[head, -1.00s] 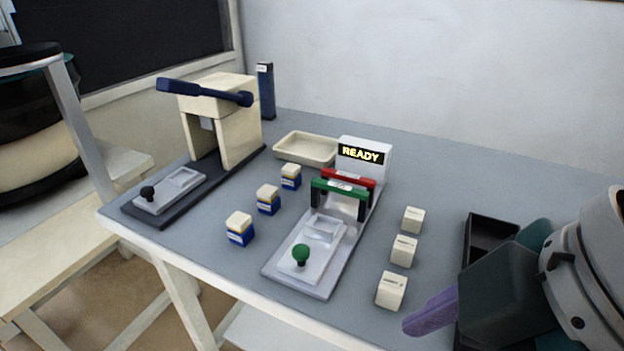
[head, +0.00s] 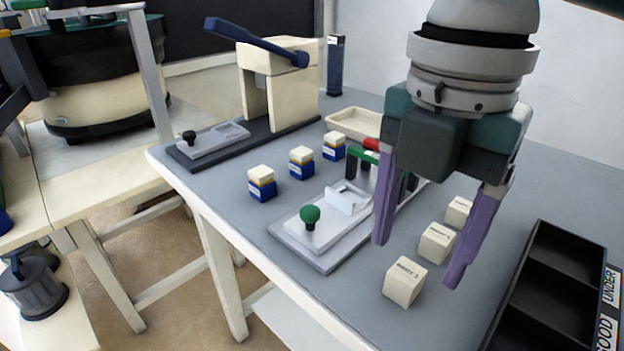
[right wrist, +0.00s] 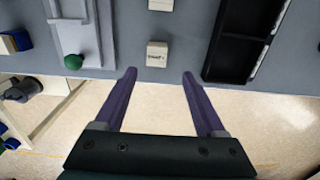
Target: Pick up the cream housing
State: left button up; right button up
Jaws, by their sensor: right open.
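Three plain cream cubes stand in a row on the grey table; the nearest (head: 405,281), the middle (head: 437,242) and the farthest (head: 459,211) carry small dark print on top. Several cream-topped blocks with blue lower halves, such as the nearest one (head: 262,183), stand left of the fixture. I cannot tell from the pictures which piece is the cream housing. My right gripper (head: 418,262) points down over the cube row, open and empty. In the right wrist view its purple fingertips (right wrist: 158,73) are wide apart, with the nearest cream cube (right wrist: 157,54) just beyond the gap. My left gripper is not seen.
A fixture with a green knob (head: 310,214) stands left of the cubes. A black divided bin (head: 541,226) is close on their right. A cream lever press (head: 283,78) and a shallow tray (head: 345,124) are farther back. The table's front edge is near.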

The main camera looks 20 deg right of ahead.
aim_at(408, 271)
jog(key=f+b, duration=0.1)
jog(key=f, duration=0.3)
jog(key=w+d+f+b, duration=0.1)
jog(key=f, duration=0.1)
jog(key=shift+f+b, duration=0.1)
jog(key=shift+b, duration=0.25)
jog(key=shift+c, duration=0.5)
grip_shut()
